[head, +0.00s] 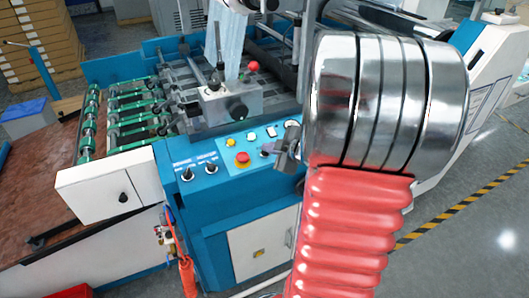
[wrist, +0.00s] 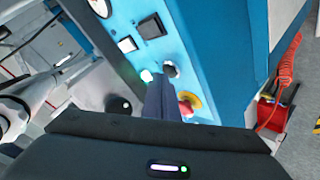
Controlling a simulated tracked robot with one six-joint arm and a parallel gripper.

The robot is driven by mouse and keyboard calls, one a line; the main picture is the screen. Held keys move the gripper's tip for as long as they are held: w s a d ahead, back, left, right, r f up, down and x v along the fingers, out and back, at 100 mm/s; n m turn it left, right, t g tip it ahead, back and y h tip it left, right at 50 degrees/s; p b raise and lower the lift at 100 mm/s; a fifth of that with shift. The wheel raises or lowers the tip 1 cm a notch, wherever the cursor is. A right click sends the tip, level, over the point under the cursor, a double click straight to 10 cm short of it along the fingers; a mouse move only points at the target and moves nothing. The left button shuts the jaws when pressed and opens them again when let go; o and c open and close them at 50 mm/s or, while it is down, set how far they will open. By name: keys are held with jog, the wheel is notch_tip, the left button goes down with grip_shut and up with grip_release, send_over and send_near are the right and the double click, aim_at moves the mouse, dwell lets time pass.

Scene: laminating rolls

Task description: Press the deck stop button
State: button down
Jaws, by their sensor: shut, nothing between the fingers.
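In the wrist view the red button (wrist: 189,103) is partly hidden behind my fingers. My gripper (head: 284,152) is shut and empty, just right of the red button in the head view. In the wrist view my gripper (wrist: 155,82) points at the panel, with its fingertips close to small white and black controls. I cannot tell whether they touch the panel.
A small yellow button (head: 231,142), a white square switch (head: 271,131) and black knobs (head: 187,174) sit near the red button. A grey lever box (head: 232,103) with a red ball knob (head: 253,66) stands behind the panel. A red coiled hose (wrist: 287,72) hangs at the right.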

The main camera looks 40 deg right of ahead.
jog(key=shift+f, duration=0.2)
jog(key=shift+r, duration=0.15)
dwell(0.4)
jog(key=shift+s+r, duration=0.15)
jog(key=shift+r, duration=0.55)
jog(key=shift+s+a+r, duration=0.1)
jog(key=shift+s+r, duration=0.05)
jog(key=shift+r, duration=0.65)
jog(key=shift+s+a+r, duration=0.1)
jog(key=shift+s+r, duration=0.1)
jog(key=shift+r, duration=0.65)
jog(key=shift+s+r, duration=0.15)
jog(key=shift+r, duration=0.65)
